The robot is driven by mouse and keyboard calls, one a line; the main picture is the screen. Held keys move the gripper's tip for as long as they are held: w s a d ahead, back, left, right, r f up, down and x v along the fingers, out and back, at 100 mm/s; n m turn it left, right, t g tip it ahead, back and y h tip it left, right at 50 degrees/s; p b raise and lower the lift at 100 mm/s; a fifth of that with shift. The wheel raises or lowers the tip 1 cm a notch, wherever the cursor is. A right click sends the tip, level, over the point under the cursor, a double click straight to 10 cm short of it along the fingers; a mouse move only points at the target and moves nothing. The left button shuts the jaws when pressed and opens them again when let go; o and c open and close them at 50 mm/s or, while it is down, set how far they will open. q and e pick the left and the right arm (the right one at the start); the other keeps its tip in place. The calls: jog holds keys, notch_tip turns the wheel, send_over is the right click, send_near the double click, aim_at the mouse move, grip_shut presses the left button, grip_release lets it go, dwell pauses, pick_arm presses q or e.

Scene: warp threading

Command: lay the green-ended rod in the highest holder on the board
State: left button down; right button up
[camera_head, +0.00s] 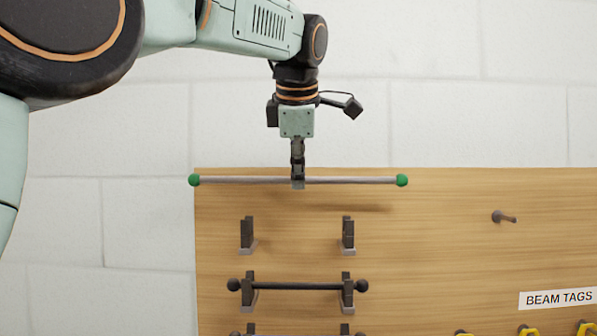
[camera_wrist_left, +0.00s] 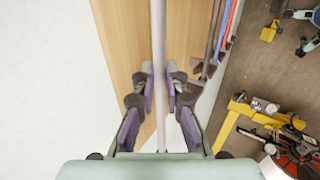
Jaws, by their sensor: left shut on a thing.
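The green-ended rod (camera_head: 345,180) is a thin grey bar with a green ball at each end. It is held level across the top edge of the wooden board (camera_head: 440,235), and its shadow falls on the board below. My left gripper (camera_head: 298,182) points down and is shut on the rod near its middle. In the left wrist view the rod (camera_wrist_left: 158,50) runs between the two fingers of the gripper (camera_wrist_left: 158,92). The highest holder (camera_head: 348,235) is a pair of dark brackets below the rod. It is empty. My right gripper is not in view.
A black rod (camera_head: 297,286) lies in the holder below. More brackets show at the bottom edge. A peg (camera_head: 503,217) sticks out at the right, above a "BEAM TAGS" label (camera_head: 558,298). Yellow items (camera_wrist_left: 238,110) lie below in the left wrist view.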

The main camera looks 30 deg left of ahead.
pick_arm(q)
jog(key=shift+w+a, duration=0.2)
jog(key=shift+a, duration=0.15)
jog(key=f, duration=0.2)
jog(key=f+b, duration=0.1)
jog(key=f, duration=0.2)
jog(key=s+d+f+b, duration=0.1)
jog(key=f, duration=0.1)
jog(key=shift+f, duration=0.25)
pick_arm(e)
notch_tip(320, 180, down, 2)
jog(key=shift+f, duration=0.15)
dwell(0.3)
pick_arm(q)
jog(key=shift+w, duration=0.15)
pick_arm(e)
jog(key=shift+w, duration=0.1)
